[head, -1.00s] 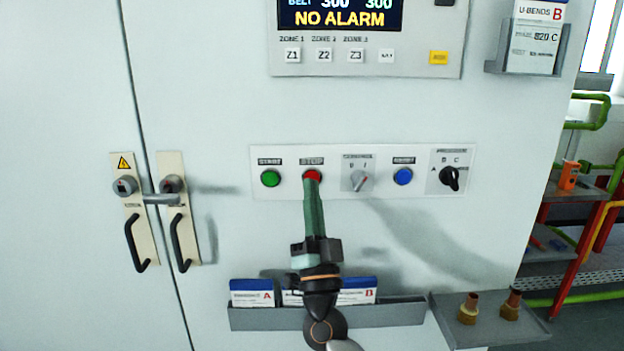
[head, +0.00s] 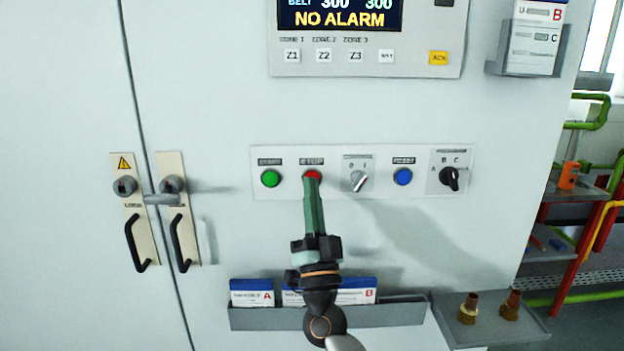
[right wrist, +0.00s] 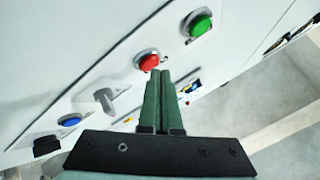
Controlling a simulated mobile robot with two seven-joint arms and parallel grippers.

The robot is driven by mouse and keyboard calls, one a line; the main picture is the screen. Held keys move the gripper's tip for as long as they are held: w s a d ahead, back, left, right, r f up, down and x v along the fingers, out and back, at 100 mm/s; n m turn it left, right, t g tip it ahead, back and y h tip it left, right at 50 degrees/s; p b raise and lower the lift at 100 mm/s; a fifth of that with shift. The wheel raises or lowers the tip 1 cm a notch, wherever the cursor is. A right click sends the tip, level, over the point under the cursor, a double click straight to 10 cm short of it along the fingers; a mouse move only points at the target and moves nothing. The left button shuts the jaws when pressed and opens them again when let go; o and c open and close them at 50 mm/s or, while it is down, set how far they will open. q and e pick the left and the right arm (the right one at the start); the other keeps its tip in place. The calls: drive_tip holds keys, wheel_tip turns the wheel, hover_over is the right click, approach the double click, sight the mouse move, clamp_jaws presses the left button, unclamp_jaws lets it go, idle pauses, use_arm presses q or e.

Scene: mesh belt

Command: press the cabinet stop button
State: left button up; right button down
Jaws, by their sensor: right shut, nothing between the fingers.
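The red stop button (head: 312,175) sits under the STOP label on the white control strip, between the green start button (head: 270,178) and a grey selector. My right gripper (head: 311,182) is shut and empty, its green fingers pointing up with the tips over the lower part of the red button in the head view. In the right wrist view the shut fingertips (right wrist: 160,73) lie right at the lower edge of the red button (right wrist: 147,61). I cannot tell whether they touch it. My left gripper is not in view.
The grey selector (head: 358,181), a blue button (head: 402,176) and a black rotary knob (head: 449,179) are on the same strip. The display panel (head: 350,65) above reads NO ALARM. A card tray (head: 400,313) is below; door handles (head: 182,243) are at left.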

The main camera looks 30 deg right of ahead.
drive_tip(key=shift+w+d, duration=0.25)
drive_tip(key=shift+w, duration=0.15)
idle(0.5)
drive_tip(key=shift+s+a, duration=0.1)
idle(0.3)
drive_tip(key=shift+s+a+p, duration=0.4)
drive_tip(key=shift+s, duration=0.25)
drive_tip(key=s+a, duration=0.1)
drive_tip(key=s+p, duration=0.1)
drive_tip(key=s, duration=0.1)
drive_tip(key=s+a, duration=0.1)
drive_tip(key=shift+s+a+p, duration=0.15)
drive_tip(key=shift+a+p, duration=0.15)
idle(0.6)
